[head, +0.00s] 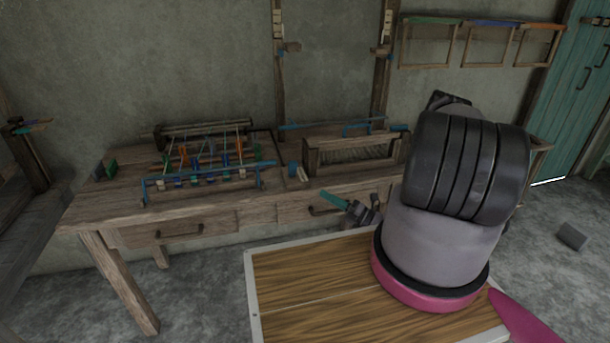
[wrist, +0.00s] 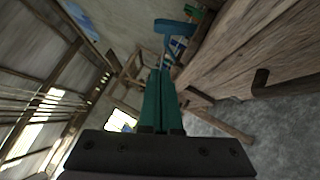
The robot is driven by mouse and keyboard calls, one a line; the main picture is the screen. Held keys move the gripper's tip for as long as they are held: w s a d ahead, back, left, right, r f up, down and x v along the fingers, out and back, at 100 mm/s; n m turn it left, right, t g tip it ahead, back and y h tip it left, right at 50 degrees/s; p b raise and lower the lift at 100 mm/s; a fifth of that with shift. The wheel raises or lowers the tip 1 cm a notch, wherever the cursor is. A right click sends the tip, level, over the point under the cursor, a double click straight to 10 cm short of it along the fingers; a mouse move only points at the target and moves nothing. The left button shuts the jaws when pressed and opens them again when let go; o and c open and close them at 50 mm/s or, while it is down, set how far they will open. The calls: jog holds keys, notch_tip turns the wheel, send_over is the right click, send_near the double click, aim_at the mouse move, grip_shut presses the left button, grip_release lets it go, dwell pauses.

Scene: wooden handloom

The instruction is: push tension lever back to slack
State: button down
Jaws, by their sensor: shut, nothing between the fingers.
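My gripper (head: 333,198) is in front of the workbench, near the right drawer, with its teal fingers pointing left and up. In the wrist view the two green fingers (wrist: 160,75) lie side by side, shut and empty. A blue piece (wrist: 175,27) with a bent, lever-like shape shows just beyond the fingertips, seemingly apart from them. In the head view a small blue-ended piece (head: 293,170) stands at the bench's front, between the two loom frames. It may be the tension lever, but I cannot tell for sure or read its position.
The wooden bench (head: 100,208) carries a blue-railed frame with coloured threads (head: 208,160) and a wooden box frame (head: 352,155). A dark drawer handle (head: 318,212) juts from the bench front; a handle also shows in the wrist view (wrist: 262,82). Open floor lies front left.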

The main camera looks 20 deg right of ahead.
jog(key=shift+s+d+f+t+h, duration=0.1)
jog(key=shift+d+f+t+h, duration=0.05)
jog(key=shift+f+t+h, duration=0.15)
send_near(290, 167)
jog(key=a, duration=0.3)
jog(key=shift+a+f, duration=0.2)
jog(key=shift+a, duration=0.15)
jog(key=w, duration=0.1)
jog(key=w+r, duration=0.1)
jog(key=w, duration=0.1)
jog(key=shift+a+r, duration=0.15)
jog(key=shift+r, duration=0.05)
jog(key=shift+w+r, duration=0.2)
jog(key=shift+w, duration=0.3)
